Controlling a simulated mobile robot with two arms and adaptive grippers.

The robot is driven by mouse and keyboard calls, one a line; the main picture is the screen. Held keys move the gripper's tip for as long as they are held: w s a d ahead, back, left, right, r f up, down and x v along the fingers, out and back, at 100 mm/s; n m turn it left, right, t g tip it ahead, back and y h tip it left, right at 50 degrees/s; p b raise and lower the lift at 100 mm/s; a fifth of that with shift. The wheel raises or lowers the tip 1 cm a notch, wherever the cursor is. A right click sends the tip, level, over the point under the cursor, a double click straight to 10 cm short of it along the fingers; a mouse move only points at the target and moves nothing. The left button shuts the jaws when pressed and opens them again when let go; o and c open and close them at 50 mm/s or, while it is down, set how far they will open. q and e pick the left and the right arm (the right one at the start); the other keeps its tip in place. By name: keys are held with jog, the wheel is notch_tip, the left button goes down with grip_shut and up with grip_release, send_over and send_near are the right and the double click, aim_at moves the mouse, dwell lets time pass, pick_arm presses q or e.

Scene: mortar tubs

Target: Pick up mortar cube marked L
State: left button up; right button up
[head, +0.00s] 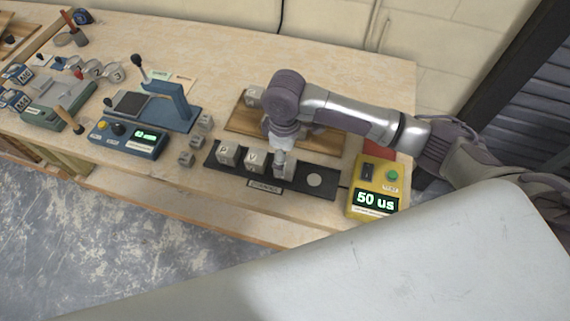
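My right arm comes in from the right, and its gripper (283,163) points down over the right part of a dark tray (328,184). A grey block shape is at the fingertips; whether the fingers are closed on it cannot be told. Two grey cubes stand in the tray to the left of the gripper: one appears marked P (228,155), the other V (256,160). Another grey cube (253,97) sits on a wooden board (240,121) behind, its letter unclear. I cannot make out a cube marked L. My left gripper is not in view.
A yellow device (375,188) reading "50 us" stands right of the tray. Tools and cups crowd the far left. The back middle of the bench is clear.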

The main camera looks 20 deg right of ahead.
aim_at(286, 163)
jog(key=f, duration=0.2)
jog(key=f+p, duration=0.1)
jog(key=shift+s+d+f, duration=0.1)
jog(key=shift+s+f, duration=0.1)
jog(key=shift+s, duration=0.05)
jog(key=shift+w+f, duration=0.1)
jog(key=shift+f, duration=0.3)
jog(key=shift+c, duration=0.5)
jog(key=c, duration=1.3)
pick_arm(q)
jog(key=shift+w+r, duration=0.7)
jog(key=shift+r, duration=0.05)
pick_arm(e)
jog(key=shift+c, duration=0.3)
